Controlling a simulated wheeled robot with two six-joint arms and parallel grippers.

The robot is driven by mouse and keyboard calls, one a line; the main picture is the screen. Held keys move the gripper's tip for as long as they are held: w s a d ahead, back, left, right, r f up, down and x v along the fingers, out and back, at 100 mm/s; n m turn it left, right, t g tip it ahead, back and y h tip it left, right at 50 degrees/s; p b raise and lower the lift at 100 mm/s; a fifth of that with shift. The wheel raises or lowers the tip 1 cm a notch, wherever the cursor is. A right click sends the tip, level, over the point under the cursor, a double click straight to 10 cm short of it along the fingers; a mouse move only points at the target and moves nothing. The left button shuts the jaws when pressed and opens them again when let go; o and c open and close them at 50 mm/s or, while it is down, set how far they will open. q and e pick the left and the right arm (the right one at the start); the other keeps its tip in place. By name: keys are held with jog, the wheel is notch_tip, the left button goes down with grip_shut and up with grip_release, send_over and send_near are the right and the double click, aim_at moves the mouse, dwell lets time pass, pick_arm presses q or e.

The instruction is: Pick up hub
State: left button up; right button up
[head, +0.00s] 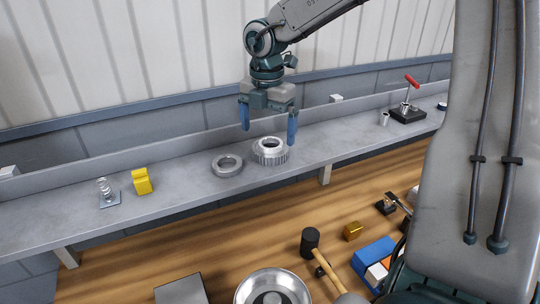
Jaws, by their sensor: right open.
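The hub is most likely the silver toothed round part (270,153) on the grey shelf, with a raised ring and a dark hole on top. My right gripper (269,132) is above it, pointing down, with its two blue fingers spread apart and nothing between them. The right fingertip appears close to the part's right side; I cannot tell whether it touches. A flat metal ring (227,165) lies on the shelf just left of the toothed part. My left gripper is not in view.
A yellow block (142,182) and a small clear-topped fixture (107,192) stand on the shelf at left. A red-handled toggle clamp (408,108) stands at right. A mallet (318,254), metal bowl (272,288) and blue box (374,260) are on the wooden surface in front.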

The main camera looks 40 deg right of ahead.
aim_at(270, 142)
jog(key=f+p, duration=0.3)
jog(key=shift+s+d+f, duration=0.25)
jog(key=shift+d+f, duration=0.1)
jog(key=shift+d, duration=0.05)
jog(key=shift+w+f, duration=0.1)
jog(key=shift+f, duration=0.4)
jog(key=shift+a, duration=0.1)
jog(key=c, duration=0.3)
jog(key=shift+r, duration=0.1)
jog(key=c, duration=1)
